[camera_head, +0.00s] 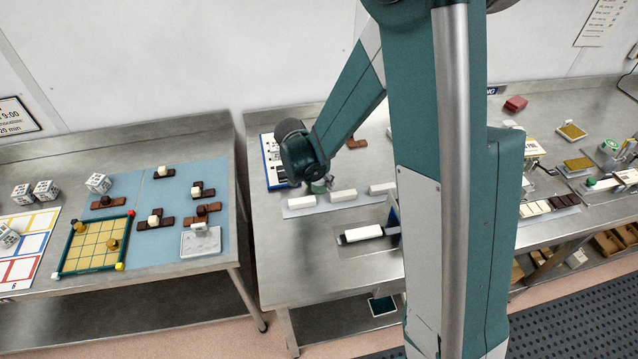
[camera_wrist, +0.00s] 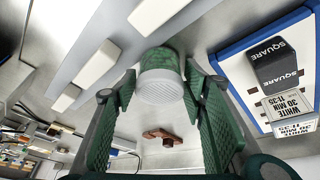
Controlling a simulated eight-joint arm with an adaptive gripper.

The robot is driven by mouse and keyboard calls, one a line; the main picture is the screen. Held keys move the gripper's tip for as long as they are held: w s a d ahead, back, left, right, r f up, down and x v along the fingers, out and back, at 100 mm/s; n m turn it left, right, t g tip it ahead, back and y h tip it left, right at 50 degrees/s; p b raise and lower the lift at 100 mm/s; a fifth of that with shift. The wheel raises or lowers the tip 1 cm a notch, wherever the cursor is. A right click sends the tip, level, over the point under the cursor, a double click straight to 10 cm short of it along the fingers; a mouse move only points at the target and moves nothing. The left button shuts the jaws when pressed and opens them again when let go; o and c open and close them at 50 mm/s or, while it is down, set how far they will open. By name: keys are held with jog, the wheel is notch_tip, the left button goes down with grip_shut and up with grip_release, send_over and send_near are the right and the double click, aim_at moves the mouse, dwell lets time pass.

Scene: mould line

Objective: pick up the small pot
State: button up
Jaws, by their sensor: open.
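The small pot (camera_wrist: 162,77) is a short round vessel with mottled green sides and a pale, textured round face toward the camera. It stands on the steel bench in the wrist view. My gripper (camera_wrist: 161,92) is open, with one green finger on each side of the pot. Whether the fingers touch it, I cannot tell. In the head view my wrist hangs over the bench's left part, and a small green shape below it could be the pot or my fingertips.
White blocks (camera_wrist: 97,64) lie on a pale strip close beside the pot. A blue-edged board (camera_wrist: 236,92) with a dark "SQUARE" block (camera_wrist: 274,62) is on the other side. Brown pieces (camera_wrist: 160,136) lie near my fingers. My arm hides the middle of the bench in the head view.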

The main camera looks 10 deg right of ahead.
jog(key=c, duration=0.7)
jog(key=shift+c, duration=0.2)
jog(key=shift+r, duration=0.1)
jog(key=shift+r, duration=4.9)
